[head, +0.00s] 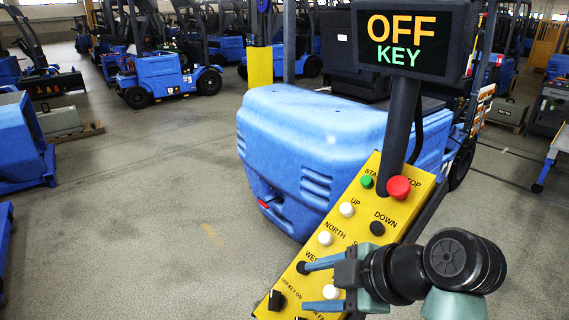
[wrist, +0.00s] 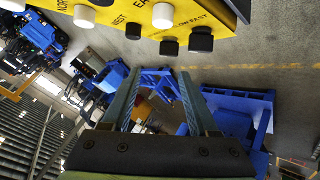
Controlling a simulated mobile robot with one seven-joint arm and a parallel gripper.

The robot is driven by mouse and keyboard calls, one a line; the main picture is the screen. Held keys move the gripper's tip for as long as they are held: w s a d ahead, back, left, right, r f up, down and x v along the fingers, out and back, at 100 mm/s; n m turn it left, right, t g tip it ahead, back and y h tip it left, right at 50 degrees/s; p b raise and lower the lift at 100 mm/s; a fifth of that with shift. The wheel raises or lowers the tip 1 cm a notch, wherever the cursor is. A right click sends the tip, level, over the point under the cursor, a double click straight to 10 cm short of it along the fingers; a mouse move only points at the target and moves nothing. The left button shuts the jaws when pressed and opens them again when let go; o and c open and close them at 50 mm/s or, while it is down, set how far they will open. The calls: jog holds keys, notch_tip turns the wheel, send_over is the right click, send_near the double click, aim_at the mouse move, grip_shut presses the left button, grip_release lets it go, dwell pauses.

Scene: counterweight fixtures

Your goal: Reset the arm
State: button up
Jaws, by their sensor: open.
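My gripper (head: 308,285) is open and empty, in front of the lower part of a yellow control panel (head: 318,215). In the wrist view its two fingers (wrist: 165,75) reach forward, apart, with nothing between them. The panel carries a green START button (head: 367,182), a red STOP button (head: 398,187), white and black direction buttons, and a black key switch (head: 276,300) by "OFF KEY ON". My gripper hides part of the lower panel. A screen (head: 412,38) above reads "OFF KEY". The wrist view shows the panel (wrist: 110,15) along the top, with black knobs (wrist: 201,40) beyond the fingers' side.
A blue forklift body (head: 310,140) stands right behind the panel. Another blue vehicle (head: 165,78) and more stand farther back. A blue machine (head: 22,135) is at the left edge. The grey floor (head: 150,220) left of the panel is clear.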

jog(key=w+a+r+m+t+h, duration=0.2)
jog(key=r+m+t, duration=0.35)
jog(key=r, duration=0.55)
jog(key=w+a+r+m+t+h, duration=0.2)
jog(key=r+m+t, duration=0.4)
jog(key=r, duration=0.6)
jog(key=s+a+r+m+t+h, duration=0.2)
jog(key=s+r+m+t, duration=0.4)
jog(key=s+r, duration=0.8)
notch_tip(320, 180, up, 3)
jog(key=a+t, duration=0.1)
jog(key=t, duration=0.2)
jog(key=shift+h, duration=0.3)
jog(key=shift+m+t, duration=0.25)
